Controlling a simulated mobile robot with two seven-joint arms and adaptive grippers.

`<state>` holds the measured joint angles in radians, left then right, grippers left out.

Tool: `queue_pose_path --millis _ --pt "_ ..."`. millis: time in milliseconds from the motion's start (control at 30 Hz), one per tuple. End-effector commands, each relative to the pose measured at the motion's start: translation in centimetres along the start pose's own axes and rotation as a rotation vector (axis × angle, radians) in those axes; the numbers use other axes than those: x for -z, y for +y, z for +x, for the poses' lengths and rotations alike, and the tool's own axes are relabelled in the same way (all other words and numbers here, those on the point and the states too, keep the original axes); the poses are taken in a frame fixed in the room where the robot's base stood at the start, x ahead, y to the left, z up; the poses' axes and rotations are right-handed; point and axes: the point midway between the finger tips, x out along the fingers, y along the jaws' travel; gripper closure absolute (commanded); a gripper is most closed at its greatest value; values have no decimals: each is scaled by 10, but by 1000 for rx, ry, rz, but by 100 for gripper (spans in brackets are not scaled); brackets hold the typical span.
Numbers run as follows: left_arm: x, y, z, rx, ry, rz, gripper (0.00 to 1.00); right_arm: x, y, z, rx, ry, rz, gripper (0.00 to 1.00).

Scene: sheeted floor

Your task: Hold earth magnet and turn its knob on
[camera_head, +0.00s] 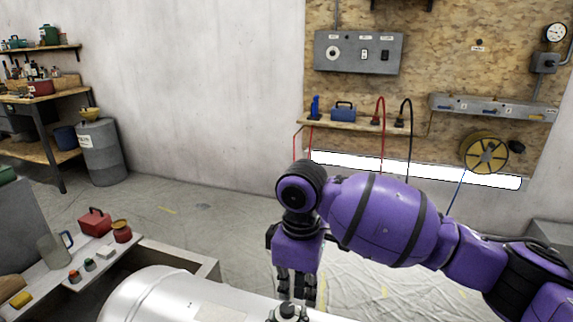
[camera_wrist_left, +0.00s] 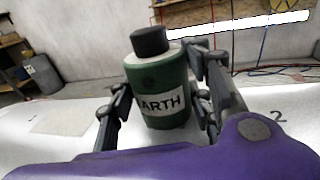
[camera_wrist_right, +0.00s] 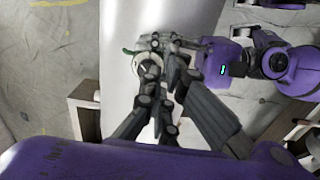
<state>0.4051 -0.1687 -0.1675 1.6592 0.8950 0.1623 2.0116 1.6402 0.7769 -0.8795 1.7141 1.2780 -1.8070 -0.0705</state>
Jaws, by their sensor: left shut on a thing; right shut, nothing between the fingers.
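The earth magnet (camera_wrist_left: 158,92) is a green cylinder with a black knob (camera_wrist_left: 150,41) on top and a white label reading "ARTH". It stands upright on a pale surface in the left wrist view. My left gripper (camera_wrist_left: 165,105) has a finger on each side of its body and is shut on it. My right gripper (camera_head: 297,296) points down in the head view, shut and empty. In the right wrist view, my right gripper's fingers (camera_wrist_right: 160,85) hide most of the magnet; a bit of green (camera_wrist_right: 128,52) shows. The left wrist view shows no right finger on the knob.
A big rounded pale metal body (camera_head: 160,295) fills the bottom of the head view. A side shelf (camera_head: 60,290) holds a red box (camera_head: 94,221), a red jar (camera_head: 122,231) and a jug (camera_head: 54,250). Open sheeted floor (camera_head: 220,215) lies behind. A wall shelf (camera_head: 355,127) is farther off.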

Motion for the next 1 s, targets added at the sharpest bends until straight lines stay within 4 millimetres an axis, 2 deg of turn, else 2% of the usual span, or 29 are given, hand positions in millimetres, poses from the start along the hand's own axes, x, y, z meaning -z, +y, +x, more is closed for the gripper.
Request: queue_pose_path --millis 67,300,400,567,800,1000 --pt "4 2 -1 -2 6 3 91 0 2 -1 -1 0 1 100" --pt "4 2 -1 -3 7 4 91 -1 27 -9 -1 -2 2 100" --pt "4 3 -1 -3 7 4 91 -1 29 -7 1 -1 1 100" --pt "5 3 -2 -3 8 4 91 -2 28 8 4 -1 1 100" --pt "5 3 -2 -3 8 4 91 -1 28 39 4 -1 1 100" --pt "5 3 -2 -3 9 4 91 -1 28 56 2 1 1 100"
